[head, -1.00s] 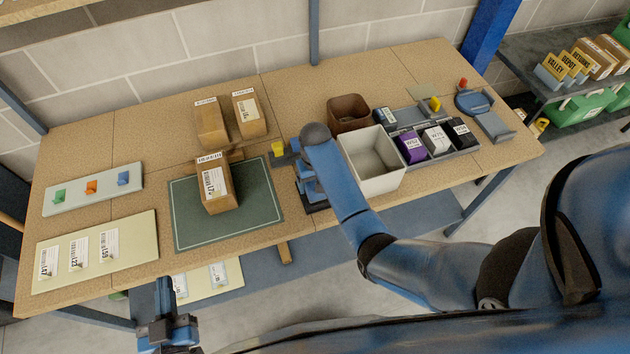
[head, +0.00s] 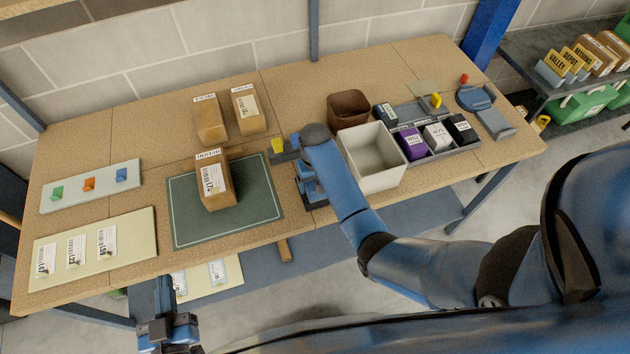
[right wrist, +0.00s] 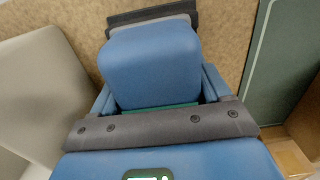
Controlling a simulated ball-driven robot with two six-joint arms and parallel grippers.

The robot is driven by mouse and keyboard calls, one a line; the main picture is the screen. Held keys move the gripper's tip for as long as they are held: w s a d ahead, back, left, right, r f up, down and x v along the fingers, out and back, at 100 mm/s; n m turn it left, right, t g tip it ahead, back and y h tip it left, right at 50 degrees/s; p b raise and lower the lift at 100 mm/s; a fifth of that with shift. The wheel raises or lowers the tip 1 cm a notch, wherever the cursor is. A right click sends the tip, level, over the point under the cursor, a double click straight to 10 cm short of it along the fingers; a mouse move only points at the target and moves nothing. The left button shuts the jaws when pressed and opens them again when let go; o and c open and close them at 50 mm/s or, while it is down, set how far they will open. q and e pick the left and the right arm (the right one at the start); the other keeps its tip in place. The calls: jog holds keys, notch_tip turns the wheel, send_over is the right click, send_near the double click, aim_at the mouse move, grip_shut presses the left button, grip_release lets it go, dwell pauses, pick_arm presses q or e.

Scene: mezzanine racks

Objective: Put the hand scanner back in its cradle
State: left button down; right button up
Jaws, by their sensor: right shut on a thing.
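My right gripper (head: 312,190) is over the table between the green mat and the white bin. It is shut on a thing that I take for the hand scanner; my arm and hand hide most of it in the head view. In the right wrist view a dark piece (right wrist: 150,18) shows beyond the blue parts of my gripper (right wrist: 158,65), above the wooden table. A small dark grey stand with a yellow part (head: 278,145) is just left of my right wrist; I cannot tell whether it is the cradle. My left gripper (head: 168,325) is low, off the table's front edge; its jaw opening is unclear.
A green mat (head: 258,215) bears a carton (head: 213,183). Two more cartons (head: 208,120) stand behind it. A white bin (head: 378,185) and a brown bin (head: 348,108) are close right of my right arm. A grey tray (head: 455,150) holds labelled packs.

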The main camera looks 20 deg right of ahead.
jog(key=o, duration=1.2)
jog(key=shift+r, duration=0.15)
notch_tip(320, 180, up, 7)
jog(key=shift+b, duration=0.7)
notch_tip(320, 180, up, 3)
jog(key=shift+f+p, duration=0.2)
jog(key=shift+p, duration=0.25)
jog(key=shift+r, duration=0.5)
